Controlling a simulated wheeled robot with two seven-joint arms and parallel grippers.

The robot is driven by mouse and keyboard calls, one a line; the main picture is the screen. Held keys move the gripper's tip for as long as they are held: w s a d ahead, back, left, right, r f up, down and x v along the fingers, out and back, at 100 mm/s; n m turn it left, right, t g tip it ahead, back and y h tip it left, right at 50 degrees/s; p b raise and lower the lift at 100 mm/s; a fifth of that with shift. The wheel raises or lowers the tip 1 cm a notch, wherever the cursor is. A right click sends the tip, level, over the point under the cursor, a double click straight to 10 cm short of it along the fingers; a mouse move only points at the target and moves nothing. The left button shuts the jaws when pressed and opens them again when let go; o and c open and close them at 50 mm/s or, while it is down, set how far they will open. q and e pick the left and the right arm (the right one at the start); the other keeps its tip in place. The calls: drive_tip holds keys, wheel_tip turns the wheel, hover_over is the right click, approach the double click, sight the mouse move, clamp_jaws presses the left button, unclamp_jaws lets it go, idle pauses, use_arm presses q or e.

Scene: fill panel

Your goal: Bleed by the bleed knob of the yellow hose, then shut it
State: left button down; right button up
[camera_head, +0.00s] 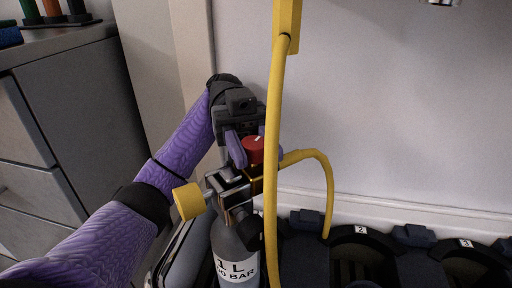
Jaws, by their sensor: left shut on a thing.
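The yellow hose (273,150) hangs down in front of the panel from a yellow block at the top, and a side loop (322,168) bends to the right. A red knob (254,149) sits on top of the metal fitting on the grey bottle (228,243) marked 1 L. I cannot tell whether this red knob is the bleed knob. A yellow knob (188,201) sticks out to the left of the fitting. My left gripper (250,146) is shut on the red knob, its fingers on either side. The hanging hose partly hides the gripper and fitting. My right gripper is not in view.
Black slots numbered 2 (361,230) and 3 (466,243) stand in a row at the lower right. A grey drawer cabinet (75,130) stands at the left with coloured items on top.

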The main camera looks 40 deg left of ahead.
use_arm(q)
drive_tip(key=shift+c, duration=1.6)
unclamp_jaws()
